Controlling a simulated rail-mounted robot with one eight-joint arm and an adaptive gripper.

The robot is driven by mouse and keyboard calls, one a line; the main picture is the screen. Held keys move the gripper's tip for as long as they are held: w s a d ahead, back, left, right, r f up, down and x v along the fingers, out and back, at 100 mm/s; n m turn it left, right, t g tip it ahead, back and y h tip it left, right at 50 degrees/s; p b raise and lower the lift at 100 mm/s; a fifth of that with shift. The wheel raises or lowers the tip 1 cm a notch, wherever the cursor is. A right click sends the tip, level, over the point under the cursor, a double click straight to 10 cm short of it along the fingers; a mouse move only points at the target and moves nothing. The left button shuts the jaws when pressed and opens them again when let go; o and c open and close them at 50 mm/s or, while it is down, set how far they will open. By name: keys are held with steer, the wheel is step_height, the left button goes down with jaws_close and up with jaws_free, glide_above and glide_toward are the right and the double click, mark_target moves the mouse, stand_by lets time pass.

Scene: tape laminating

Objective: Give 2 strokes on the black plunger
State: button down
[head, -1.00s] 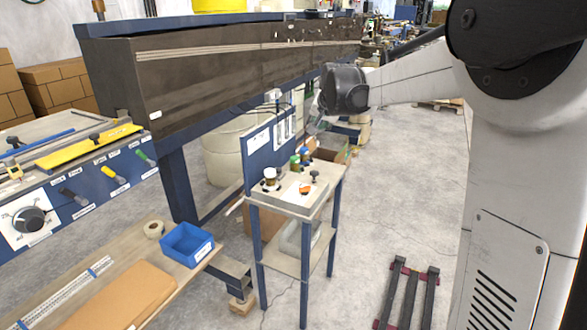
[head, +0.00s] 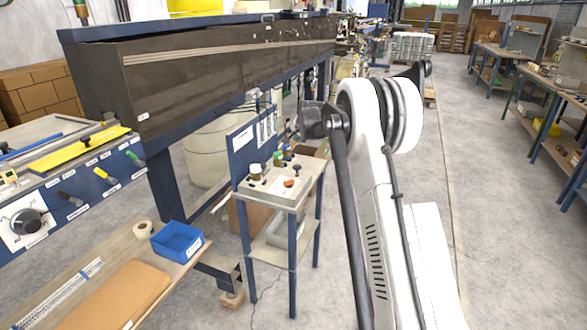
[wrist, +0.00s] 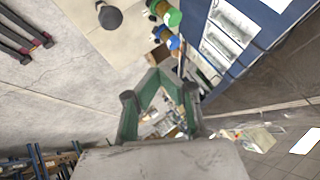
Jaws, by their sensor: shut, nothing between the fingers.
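The black plunger (head: 297,169) is a small dark knob at the right of the top of a small blue-legged stand (head: 290,203), in the middle of the head view. In the wrist view a round black knob (wrist: 110,17), which looks like the plunger, stands on the pale top near the upper edge. My gripper (wrist: 160,82) shows its green-sided fingers in the wrist view, shut and empty. It is apart from the knob, which lies above and left of the fingertips in that picture. In the head view my arm hides the gripper.
An orange-red item (head: 288,183) lies in front. A blue bin (head: 178,240) sits on the bench at left. The floor right of the stand is open.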

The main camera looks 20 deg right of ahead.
mark_target(298, 166)
steer(key=shift+w+d+f, duration=0.25)
steer(key=shift+w+f, duration=0.05)
steer(key=shift+f, duration=0.3)
steer(key=shift+f, duration=0.1)
steer(key=shift+f+b, duration=2)
steer(key=shift+f, duration=2.3)
steer(key=shift+f, duration=0.15)
steer(key=shift+f+b, duration=0.25)
steer(key=shift+b, duration=0.1)
